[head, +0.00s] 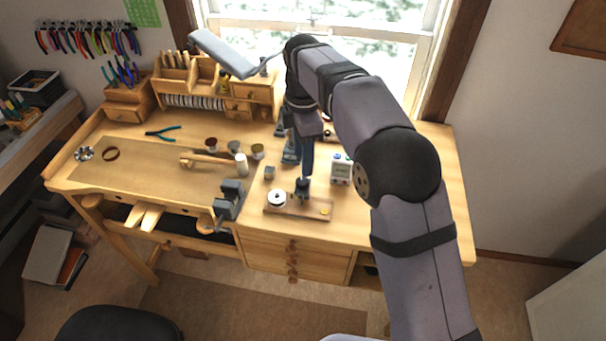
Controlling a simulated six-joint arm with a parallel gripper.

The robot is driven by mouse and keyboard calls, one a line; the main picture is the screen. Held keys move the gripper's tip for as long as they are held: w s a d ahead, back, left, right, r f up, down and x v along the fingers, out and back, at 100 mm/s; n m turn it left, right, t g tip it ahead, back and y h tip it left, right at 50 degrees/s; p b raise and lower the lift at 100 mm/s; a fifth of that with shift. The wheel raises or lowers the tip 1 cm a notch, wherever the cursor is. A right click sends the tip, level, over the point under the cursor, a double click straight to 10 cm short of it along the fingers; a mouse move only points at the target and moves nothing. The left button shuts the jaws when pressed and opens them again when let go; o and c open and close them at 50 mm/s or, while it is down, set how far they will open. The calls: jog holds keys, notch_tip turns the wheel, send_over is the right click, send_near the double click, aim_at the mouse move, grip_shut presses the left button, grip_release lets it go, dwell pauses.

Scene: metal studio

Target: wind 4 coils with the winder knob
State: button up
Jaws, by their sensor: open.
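A small wooden board (298,208), which looks like the winder base, lies near the front edge of the bench. A white disc (277,198) with a dark centre sits on its left end. A small yellow round piece (325,211) sits on its right end. I cannot tell which piece is the winder knob, and any wound coils are too small to make out. My gripper (302,192) points down over the middle of the board, between disc and yellow piece. It is open; its fingertips are small, and whether they touch anything is unclear.
A white device with a display (341,169) stands right of my gripper. A dark vise (229,199) is to the left on the bench edge. A small grey block (269,172) and several small pots stand behind.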

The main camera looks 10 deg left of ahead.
aim_at(303, 180)
jog(key=shift+f+p, duration=1.35)
jog(key=shift+f, duration=2.3)
jog(key=c, duration=1)
